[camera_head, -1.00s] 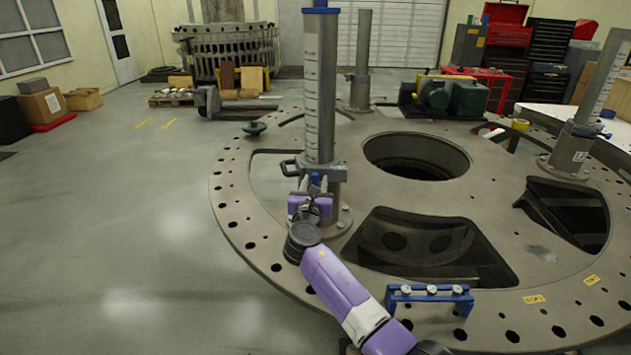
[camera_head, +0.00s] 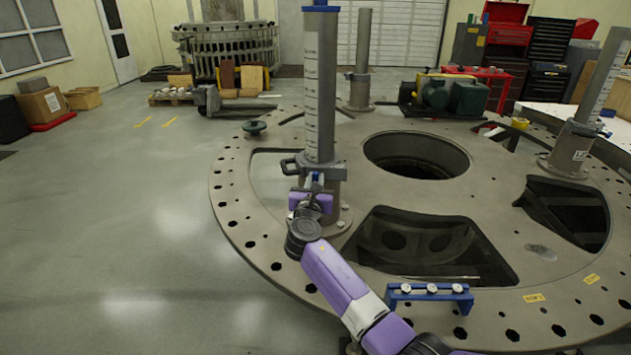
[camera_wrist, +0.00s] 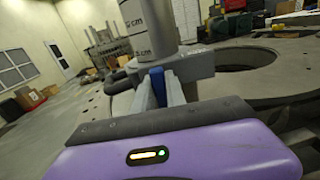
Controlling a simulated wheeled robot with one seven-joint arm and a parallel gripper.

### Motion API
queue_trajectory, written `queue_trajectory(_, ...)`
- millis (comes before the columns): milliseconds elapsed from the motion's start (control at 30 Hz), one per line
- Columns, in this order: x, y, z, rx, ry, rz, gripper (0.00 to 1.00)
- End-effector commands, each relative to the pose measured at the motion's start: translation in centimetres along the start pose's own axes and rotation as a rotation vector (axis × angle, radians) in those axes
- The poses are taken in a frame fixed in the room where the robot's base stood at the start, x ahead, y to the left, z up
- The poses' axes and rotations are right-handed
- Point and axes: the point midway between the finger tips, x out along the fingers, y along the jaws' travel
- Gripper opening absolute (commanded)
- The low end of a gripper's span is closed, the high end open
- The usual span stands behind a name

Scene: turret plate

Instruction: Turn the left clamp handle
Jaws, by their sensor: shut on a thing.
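The left clamp (camera_head: 327,170) is a grey collar around the near-left upright post with a printed scale. Its blue handle (camera_wrist: 158,87) sticks out toward me and sits between the two grey fingers of my gripper (camera_wrist: 160,92) in the wrist view. In the head view my gripper (camera_head: 315,184) reaches the front of the clamp from below, above the plate. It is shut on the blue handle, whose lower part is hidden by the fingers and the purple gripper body.
The post (camera_head: 320,90) stands on the large round turret plate (camera_head: 235,195). A dark loop (camera_head: 289,167) juts left from the collar. A blue bracket with gauges (camera_head: 430,292) lies on the plate's near edge. Large openings (camera_head: 430,245) lie right of my arm. The floor at left is clear.

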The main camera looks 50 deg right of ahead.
Motion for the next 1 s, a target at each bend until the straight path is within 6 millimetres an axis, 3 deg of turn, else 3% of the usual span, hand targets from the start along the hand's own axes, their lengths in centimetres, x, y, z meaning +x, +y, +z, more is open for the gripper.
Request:
queue_trajectory(267,-0.02,-0.06,-0.25,0.146,-0.001,0.000,0.00)
queue_trajectory(1000,-0.01,-0.40,-0.59,0.839,-0.001,0.001,0.00)
